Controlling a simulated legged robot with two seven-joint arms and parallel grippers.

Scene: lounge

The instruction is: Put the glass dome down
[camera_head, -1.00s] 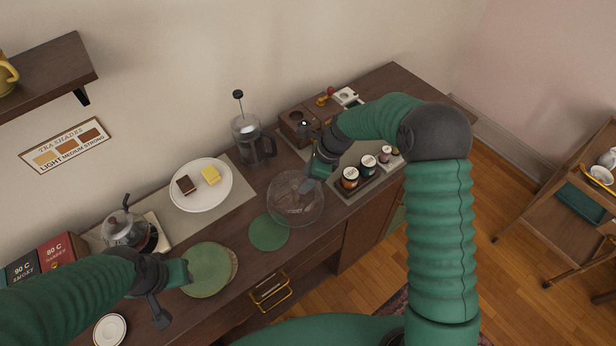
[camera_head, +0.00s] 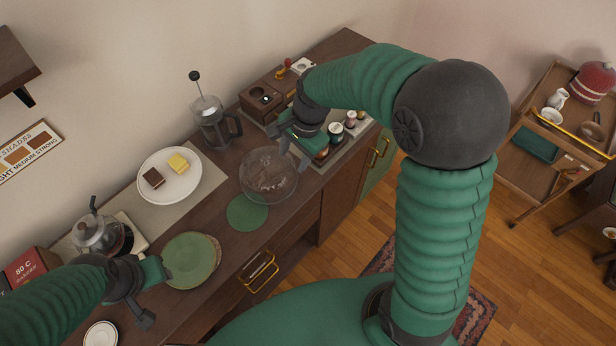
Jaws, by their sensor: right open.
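The clear glass dome (camera_head: 268,177) stands on the dark wooden counter, just behind a round green mat (camera_head: 247,213). Brown shows through the glass; I cannot tell whether something is under it. My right gripper (camera_head: 294,146) is open at the dome's upper right side. Its fingertips are close to the glass, and I cannot tell whether they touch it. My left gripper (camera_head: 158,296) is at the lower left beside a green plate (camera_head: 191,260), away from the dome.
A French press (camera_head: 213,125) and a white plate with two cake pieces (camera_head: 170,176) stand behind and left. A wooden box (camera_head: 262,99) and small jars (camera_head: 334,132) are by my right gripper. A glass pot (camera_head: 97,236) stands at left. A cart (camera_head: 540,150) is at far right.

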